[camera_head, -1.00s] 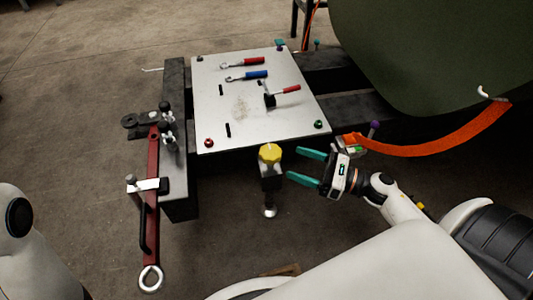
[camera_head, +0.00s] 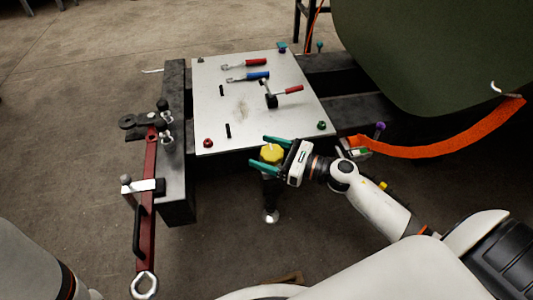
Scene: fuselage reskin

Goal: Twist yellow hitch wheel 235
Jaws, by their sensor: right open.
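The yellow hitch wheel (camera_head: 271,153) sits on top of a dark upright post just in front of the metal plate's front edge. My right gripper (camera_head: 266,153) comes in from the right with its two green fingers apart, one on the far side of the wheel and one on the near side. The wheel lies between the fingers; I cannot tell whether either finger touches it. The near finger hides part of the post below the wheel. My left gripper is not in view.
The metal plate (camera_head: 215,100) holds red- and blue-handled tools. A red bar with a ring end (camera_head: 147,215) stands at the left. An orange strap (camera_head: 440,149) hangs at the right below a dark green panel (camera_head: 430,50). Bare floor lies in front.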

